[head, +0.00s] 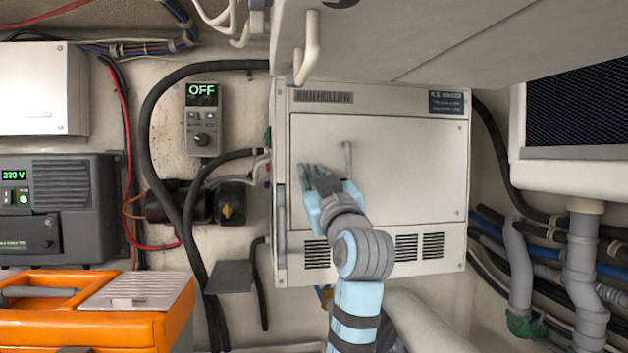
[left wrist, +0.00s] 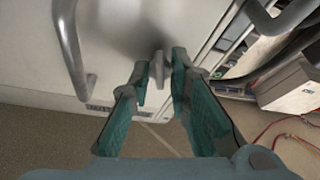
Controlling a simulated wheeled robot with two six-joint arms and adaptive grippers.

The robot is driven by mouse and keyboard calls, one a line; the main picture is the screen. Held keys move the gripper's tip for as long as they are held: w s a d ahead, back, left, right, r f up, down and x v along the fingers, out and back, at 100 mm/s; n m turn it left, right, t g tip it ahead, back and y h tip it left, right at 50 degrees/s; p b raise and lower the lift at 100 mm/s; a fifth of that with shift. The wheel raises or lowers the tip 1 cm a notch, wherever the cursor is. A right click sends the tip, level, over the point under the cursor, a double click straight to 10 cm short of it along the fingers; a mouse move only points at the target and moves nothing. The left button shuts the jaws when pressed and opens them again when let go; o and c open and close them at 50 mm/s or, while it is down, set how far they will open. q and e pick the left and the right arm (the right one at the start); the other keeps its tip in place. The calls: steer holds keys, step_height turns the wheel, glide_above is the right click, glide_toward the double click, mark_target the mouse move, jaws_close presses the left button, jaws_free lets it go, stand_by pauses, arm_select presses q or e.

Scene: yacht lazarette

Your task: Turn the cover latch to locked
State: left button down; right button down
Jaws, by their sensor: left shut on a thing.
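The white cover (head: 410,165) is the front panel of a boxy unit labelled RIMEHOLLOW in the head view, and looks closed. My left gripper (head: 318,178) is at the cover's left edge. In the left wrist view my left gripper (left wrist: 160,82) has its two teal-padded fingers shut on the small grey latch (left wrist: 157,66). In the head view the gripper hides the latch, and I cannot tell whether it is at locked. A grey bar handle (head: 347,160) stands on the cover just right of the gripper; it also shows in the left wrist view (left wrist: 72,45).
A vertical grab bar (head: 281,215) runs along the unit's left side, close to the gripper. A white overhang with a hook-shaped handle (head: 308,50) is above. A control panel reading OFF (head: 203,118) and black hoses are left. An orange toolbox (head: 75,335) is lower left.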

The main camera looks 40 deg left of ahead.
arm_select(q)
steer(key=shift+f+m+t+h, duration=0.1)
steer(key=shift+m+t+h, duration=0.35)
steer(key=shift+m, duration=0.75)
steer(key=shift+f+m+t+h, duration=0.1)
steer(key=shift+m+t+h, duration=0.15)
steer(key=shift+m+t, duration=0.65)
steer(key=shift+m+g, duration=0.25)
steer(key=shift+m, duration=0.25)
steer(key=c, duration=1.5)
jaws_free()
steer(key=shift+a, duration=0.15)
steer(key=v, duration=1.2)
steer(key=shift+a, duration=0.1)
